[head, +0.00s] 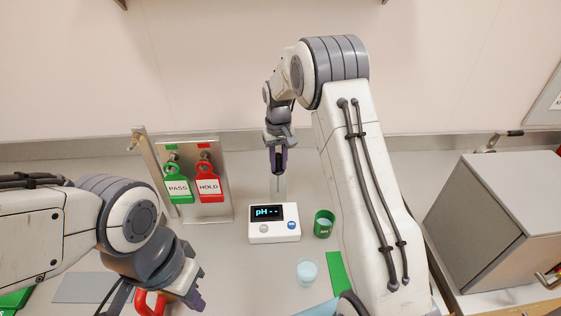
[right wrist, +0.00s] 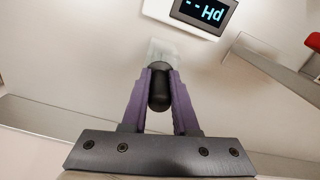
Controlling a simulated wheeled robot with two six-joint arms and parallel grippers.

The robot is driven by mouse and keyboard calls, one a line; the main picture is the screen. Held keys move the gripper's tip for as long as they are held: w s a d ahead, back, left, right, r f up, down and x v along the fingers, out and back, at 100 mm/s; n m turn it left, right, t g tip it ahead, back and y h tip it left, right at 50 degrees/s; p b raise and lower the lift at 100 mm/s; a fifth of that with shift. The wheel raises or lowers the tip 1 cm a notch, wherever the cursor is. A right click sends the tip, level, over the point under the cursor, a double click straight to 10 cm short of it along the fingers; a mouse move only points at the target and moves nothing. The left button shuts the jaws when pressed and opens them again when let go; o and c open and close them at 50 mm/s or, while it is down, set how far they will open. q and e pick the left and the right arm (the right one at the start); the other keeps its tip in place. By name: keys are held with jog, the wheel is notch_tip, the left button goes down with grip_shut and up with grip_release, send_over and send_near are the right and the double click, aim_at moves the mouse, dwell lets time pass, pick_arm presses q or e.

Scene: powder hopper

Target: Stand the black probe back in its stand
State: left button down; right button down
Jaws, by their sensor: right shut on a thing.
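My right gripper (head: 278,165) is shut on the black probe (right wrist: 158,92), whose rounded dark top shows between the purple fingers in the right wrist view. A pale, see-through stand (head: 280,188) is just below that gripper, behind the pH meter (head: 274,222); it also shows in the right wrist view as a pale block (right wrist: 163,50) beyond the probe. The probe's lower end is hidden, so I cannot tell whether it is inside the stand. My left gripper (head: 190,298) is low at the front left, seen from behind; its jaw opening is not clear.
A metal rack (head: 215,152) holds a green PASS tag (head: 178,187) and a red HOLD tag (head: 209,187). A green cup (head: 324,223) and a clear beaker (head: 307,271) stand right of the meter. A red object (head: 150,302) is beside my left gripper. A grey box (head: 500,215) is at right.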

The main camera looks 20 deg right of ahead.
jog(key=shift+f, duration=0.55)
grip_release()
jog(key=shift+r, duration=0.1)
notch_tip(320, 180, up, 8)
jog(key=p, duration=0.6)
jog(key=shift+f, duration=0.3)
